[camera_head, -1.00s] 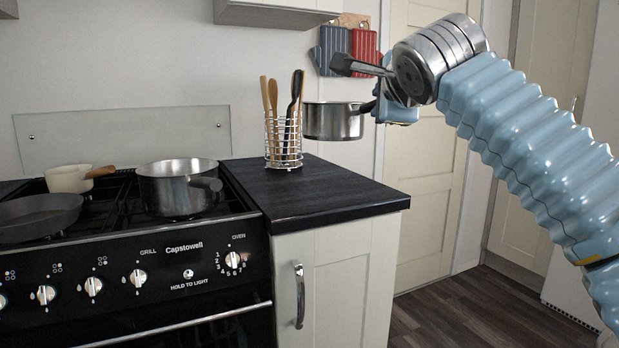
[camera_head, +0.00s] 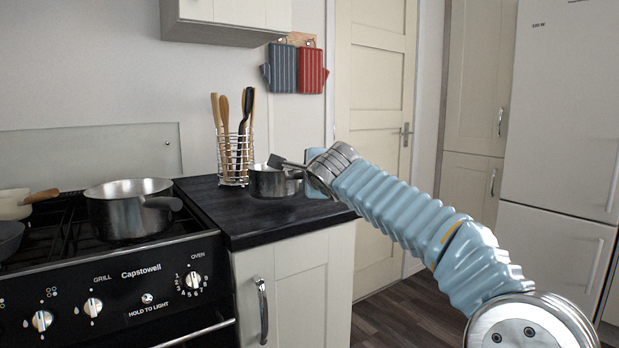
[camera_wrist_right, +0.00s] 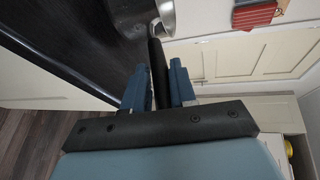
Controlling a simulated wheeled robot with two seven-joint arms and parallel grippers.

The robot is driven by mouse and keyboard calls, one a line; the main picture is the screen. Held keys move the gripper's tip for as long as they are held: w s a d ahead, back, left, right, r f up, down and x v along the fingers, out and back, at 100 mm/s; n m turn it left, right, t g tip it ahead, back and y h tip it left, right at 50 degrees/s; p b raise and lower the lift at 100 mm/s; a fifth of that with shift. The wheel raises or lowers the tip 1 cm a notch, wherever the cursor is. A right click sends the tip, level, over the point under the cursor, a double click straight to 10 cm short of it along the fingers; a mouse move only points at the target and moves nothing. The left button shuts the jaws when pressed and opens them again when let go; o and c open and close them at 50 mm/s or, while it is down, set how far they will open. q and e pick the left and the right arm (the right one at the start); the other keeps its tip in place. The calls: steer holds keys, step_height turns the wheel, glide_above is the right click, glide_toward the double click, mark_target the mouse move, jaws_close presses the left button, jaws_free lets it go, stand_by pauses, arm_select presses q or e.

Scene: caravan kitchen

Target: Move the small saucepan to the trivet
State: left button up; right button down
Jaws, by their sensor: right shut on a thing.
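The small saucepan (camera_head: 268,184) is steel with a dark handle and is upright over the black worktop, right of the utensil rack. I cannot tell whether its base touches the worktop. My right gripper (camera_head: 297,171) is shut on its handle, on the saucepan's right side. In the right wrist view the black handle (camera_wrist_right: 156,58) lies between the fingers (camera_wrist_right: 158,84), with the pan body (camera_wrist_right: 150,16) at the top edge. I cannot make out a trivet in any view. My left gripper is not in view.
A wire rack (camera_head: 232,160) with several utensils stands close left of the saucepan. A larger saucepan (camera_head: 128,208) and a cream pan (camera_head: 14,203) are on the black cooker. The worktop (camera_head: 275,220) is bare in front of the small saucepan. Oven gloves (camera_head: 296,68) hang behind.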

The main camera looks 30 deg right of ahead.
steer(key=shift+f, duration=0.15)
steer(key=c, duration=0.9)
jaws_free()
steer(key=b+v, duration=0.3)
steer(key=v, duration=0.9)
